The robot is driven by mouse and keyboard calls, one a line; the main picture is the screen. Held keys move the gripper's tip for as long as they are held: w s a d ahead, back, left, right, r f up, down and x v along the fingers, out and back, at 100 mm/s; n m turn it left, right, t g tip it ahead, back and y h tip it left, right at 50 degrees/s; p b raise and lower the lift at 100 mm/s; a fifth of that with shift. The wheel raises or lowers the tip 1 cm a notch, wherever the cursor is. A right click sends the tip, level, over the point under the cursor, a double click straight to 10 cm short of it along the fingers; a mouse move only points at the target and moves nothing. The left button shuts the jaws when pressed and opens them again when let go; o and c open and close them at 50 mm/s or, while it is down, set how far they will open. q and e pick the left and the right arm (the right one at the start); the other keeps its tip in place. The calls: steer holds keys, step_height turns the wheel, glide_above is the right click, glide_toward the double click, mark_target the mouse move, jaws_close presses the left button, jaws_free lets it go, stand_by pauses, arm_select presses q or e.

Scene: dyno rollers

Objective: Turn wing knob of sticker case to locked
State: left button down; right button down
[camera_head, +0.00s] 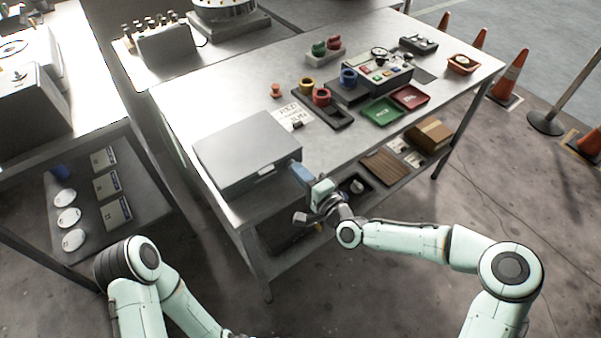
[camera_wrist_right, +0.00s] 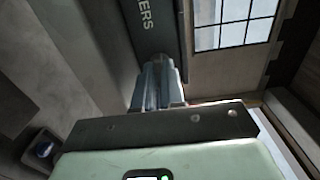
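The sticker case is most likely the grey, closed box (camera_head: 245,145) on the near left part of the workbench. In the right wrist view, a dark face (camera_wrist_right: 147,22) with the letters "ERS" stands just beyond my fingers. My right gripper (camera_head: 300,174) is at the right end of the box's front. In the right wrist view its fingers (camera_wrist_right: 157,85) are close together and point at the lettered face. I cannot make out the wing knob, and whether the fingers touch or hold it is unclear. My left arm is at the lower left, with its gripper out of view.
The workbench (camera_head: 215,85) carries a paper sign (camera_head: 291,115), a dark tray with colored rings (camera_head: 321,97), a green tray (camera_head: 382,111) and a red tray (camera_head: 410,97). A lower shelf with a brown box (camera_head: 430,132) lies below. Orange cones (camera_head: 511,75) stand beyond the right end.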

arm_select(q)
steer(key=shift+f, duration=0.2)
arm_select(e)
steer(key=shift+n, duration=0.4)
steer(key=shift+f+n+b, duration=0.1)
steer(key=shift+n+b, duration=0.75)
steer(key=shift+n, duration=0.05)
arm_select(q)
steer(key=w+a+f+t+y+b, duration=0.1)
steer(key=w+a+f+t+b, duration=0.1)
steer(key=w+a+f+b, duration=0.25)
steer(key=w+a+f+t+y+b, duration=0.1)
steer(key=w+f+t+b, duration=0.15)
steer(key=w+f, duration=0.35)
arm_select(e)
steer(key=n, duration=1)
steer(key=shift+n, duration=0.4)
steer(key=n+b, duration=0.3)
steer(key=n, duration=0.1)
arm_select(q)
steer(key=s+a+f+n+g+b, duration=0.1)
steer(key=s+f+g, duration=0.3)
steer(key=s, duration=0.4)
steer(key=shift+f, duration=0.75)
arm_select(e)
steer(key=shift+n, duration=0.4)
steer(key=c, duration=1.5)
jaws_free()
